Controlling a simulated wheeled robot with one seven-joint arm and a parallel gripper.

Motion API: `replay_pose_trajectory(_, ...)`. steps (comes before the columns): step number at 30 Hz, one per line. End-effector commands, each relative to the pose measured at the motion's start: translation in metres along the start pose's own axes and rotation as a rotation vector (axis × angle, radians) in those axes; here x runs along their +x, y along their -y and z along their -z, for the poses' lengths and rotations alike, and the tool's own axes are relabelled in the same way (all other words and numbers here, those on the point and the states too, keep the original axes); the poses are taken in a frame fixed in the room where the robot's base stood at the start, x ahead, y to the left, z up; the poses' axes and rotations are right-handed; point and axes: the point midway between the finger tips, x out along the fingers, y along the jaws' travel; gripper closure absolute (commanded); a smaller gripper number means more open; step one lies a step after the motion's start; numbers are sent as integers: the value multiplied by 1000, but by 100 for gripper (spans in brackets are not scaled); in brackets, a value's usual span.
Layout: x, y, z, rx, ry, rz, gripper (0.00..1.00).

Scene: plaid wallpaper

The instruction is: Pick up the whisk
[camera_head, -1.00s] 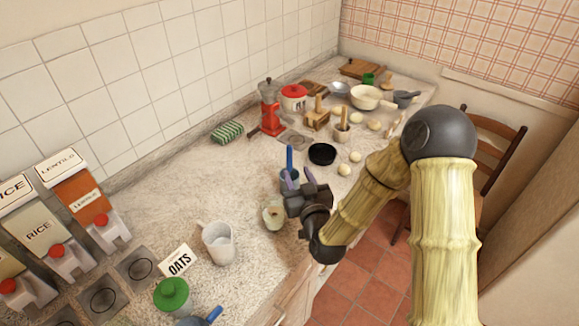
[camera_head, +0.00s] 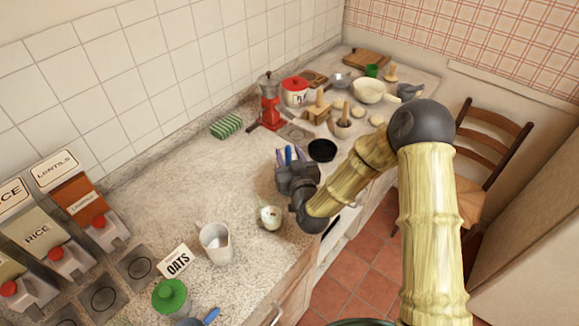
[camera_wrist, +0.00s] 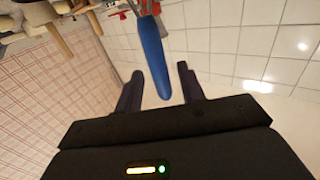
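A blue handle (camera_head: 289,154), apparently the whisk's, stands up near the middle of the counter; the whisk's head is not visible. In the wrist view the blue handle (camera_wrist: 152,55) lies between the line of my two fingers, its rounded end pointing toward the palm. My gripper (camera_head: 291,160) is at the handle with its two purplish fingers apart, one on each side. The wrist view shows my gripper (camera_wrist: 160,84) open, with gaps beside the handle. The gripper body hides the handle's lower part and the dark cup around it in the head view.
A glass jar (camera_head: 270,217) stands close in front of my gripper, and a black pan (camera_head: 322,150) lies just behind it. A white jug (camera_head: 215,243) is to the left. Bowls and mortar crowd the far end. The counter left of the gripper is clear.

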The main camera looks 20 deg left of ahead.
Motion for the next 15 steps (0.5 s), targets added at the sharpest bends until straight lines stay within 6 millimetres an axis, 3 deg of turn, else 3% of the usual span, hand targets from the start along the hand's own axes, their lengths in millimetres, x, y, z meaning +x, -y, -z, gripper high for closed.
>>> replay_pose_trajectory(15, 6, 2, 0, 0, 0, -1, 61)
